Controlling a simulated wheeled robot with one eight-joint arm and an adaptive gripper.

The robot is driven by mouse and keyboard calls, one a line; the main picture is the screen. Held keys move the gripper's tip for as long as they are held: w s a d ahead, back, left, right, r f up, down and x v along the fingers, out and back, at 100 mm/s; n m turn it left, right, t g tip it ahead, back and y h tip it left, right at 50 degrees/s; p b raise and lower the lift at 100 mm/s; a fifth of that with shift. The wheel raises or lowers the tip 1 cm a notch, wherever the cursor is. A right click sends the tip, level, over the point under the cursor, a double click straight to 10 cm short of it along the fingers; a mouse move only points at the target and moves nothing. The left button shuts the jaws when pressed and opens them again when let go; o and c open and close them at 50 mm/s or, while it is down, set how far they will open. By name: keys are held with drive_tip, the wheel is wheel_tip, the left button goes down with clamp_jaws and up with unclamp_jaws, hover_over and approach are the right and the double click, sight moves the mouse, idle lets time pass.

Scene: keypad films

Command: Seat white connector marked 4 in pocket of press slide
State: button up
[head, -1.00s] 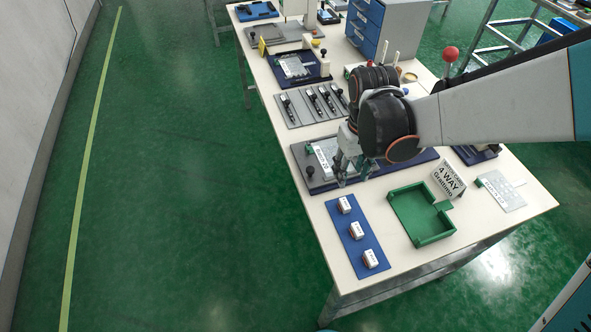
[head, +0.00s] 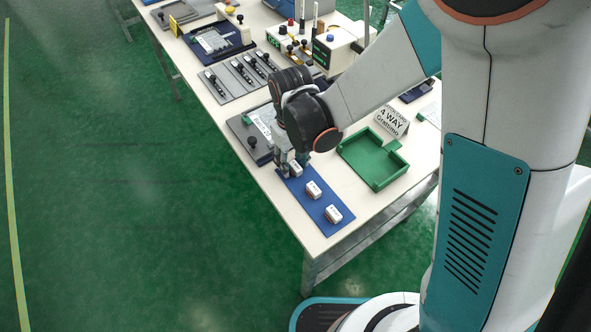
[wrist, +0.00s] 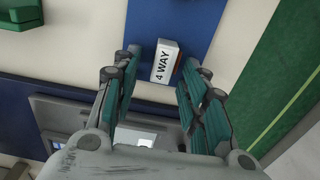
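The white connector marked 4 WAY (wrist: 166,62) lies on the blue mat (wrist: 196,28), in front of and between my fingertips in the wrist view. In the head view this connector (head: 296,170) is at the mat's far end, beside my gripper (head: 290,166). My gripper (wrist: 163,70) is open, with a finger to each side of the connector and gaps showing. The press slide (head: 254,134) is a grey fixture on a dark blue base, just beyond the mat. My gripper partly hides it. Its pocket cannot be made out.
Two more white connectors lie on the mat, a middle one (head: 313,189) and a near one (head: 333,214). A green tray (head: 374,180) and a 4 WAY sign (head: 393,120) stand to the right. A black knob (head: 252,143) stands by the press slide's left side.

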drive_tip(key=shift+r, duration=0.1)
drive_tip(key=c, duration=0.9)
drive_tip(key=shift+o, duration=0.2)
